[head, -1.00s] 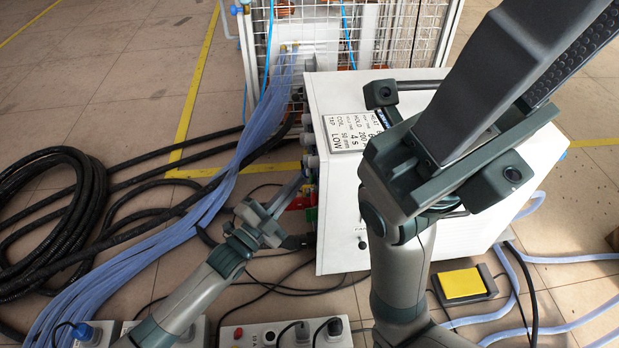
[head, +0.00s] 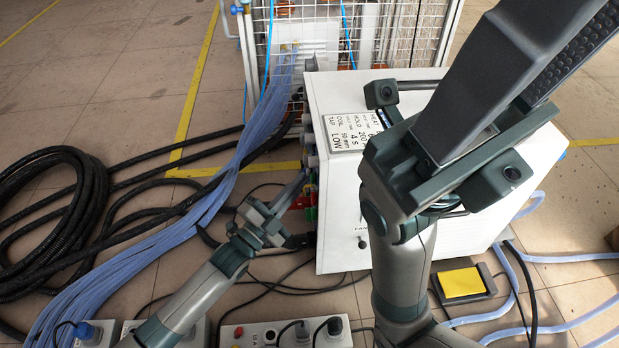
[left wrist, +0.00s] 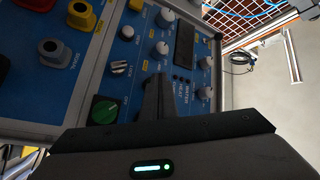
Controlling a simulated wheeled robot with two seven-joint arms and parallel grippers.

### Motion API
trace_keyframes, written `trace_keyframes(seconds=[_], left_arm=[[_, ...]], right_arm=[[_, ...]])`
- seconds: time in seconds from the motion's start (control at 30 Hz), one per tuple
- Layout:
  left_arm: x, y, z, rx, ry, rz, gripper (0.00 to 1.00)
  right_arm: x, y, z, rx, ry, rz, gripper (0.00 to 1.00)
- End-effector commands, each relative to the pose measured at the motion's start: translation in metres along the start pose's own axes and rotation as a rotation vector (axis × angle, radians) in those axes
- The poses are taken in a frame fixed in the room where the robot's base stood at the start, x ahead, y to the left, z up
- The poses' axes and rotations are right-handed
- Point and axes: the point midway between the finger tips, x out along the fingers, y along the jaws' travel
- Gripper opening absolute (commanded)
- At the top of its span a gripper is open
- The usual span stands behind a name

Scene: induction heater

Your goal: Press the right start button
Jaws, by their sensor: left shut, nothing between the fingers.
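The white heater cabinet (head: 345,175) stands in the middle of the head view, its control side turned left and seen edge-on. I cannot tell which control is the right start button. My left gripper (head: 299,181) is shut and empty, its tips close to the panel; contact is unclear. It also shows in the left wrist view (left wrist: 158,82), where its fingers hide part of the panel. My right gripper (head: 560,55) is raised in front of the cabinet, apparently open, tips out of frame.
A wire cage (head: 350,40) stands behind the cabinet. Blue hoses (head: 215,195) and coiled black cables (head: 85,200) lie to the left. A power strip (head: 285,335) and a yellow pedal (head: 462,283) are on the floor in front.

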Motion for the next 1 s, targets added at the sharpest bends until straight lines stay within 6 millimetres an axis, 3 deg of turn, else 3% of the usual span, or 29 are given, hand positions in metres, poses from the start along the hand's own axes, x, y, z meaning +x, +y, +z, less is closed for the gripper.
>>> trace_keyframes(seconds=[1.0], left_arm=[[-0.011,-0.007,0.008,-0.001,0.000,0.001,0.00]], right_arm=[[0.008,0.001,0.002,0.001,0.004,0.007,0.47]])
